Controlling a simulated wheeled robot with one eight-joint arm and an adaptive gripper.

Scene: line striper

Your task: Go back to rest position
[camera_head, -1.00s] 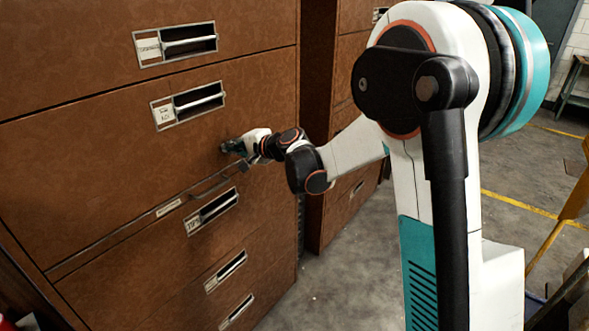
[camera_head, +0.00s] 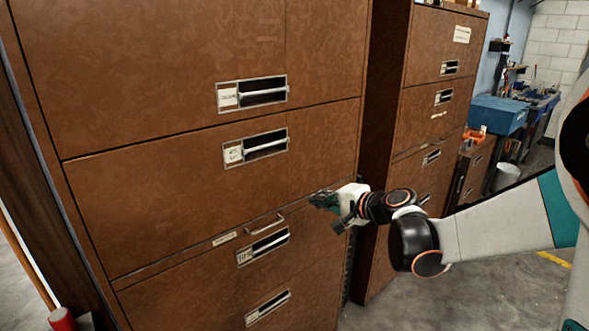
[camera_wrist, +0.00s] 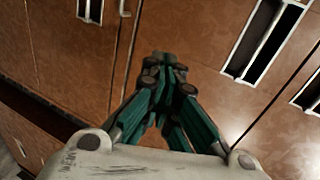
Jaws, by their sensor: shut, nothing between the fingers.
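My gripper (camera_head: 322,200) is in front of the brown filing cabinet (camera_head: 200,195), near its right edge and just above a slightly protruding drawer edge with a small handle (camera_head: 266,225). In the wrist view, my gripper (camera_wrist: 165,62) has its green fingers together at the tips with nothing between them. The cabinet face (camera_wrist: 190,30) fills the background there, with label holders and handles on either side. I cannot tell the exact gap between the fingertips and the cabinet.
A second brown cabinet (camera_head: 425,120) stands to the right, behind my arm. Further back are a blue box (camera_head: 497,114) and a white bucket (camera_head: 507,178). Grey floor (camera_head: 480,275) is open at the lower right. A red object (camera_head: 62,319) is at the lower left.

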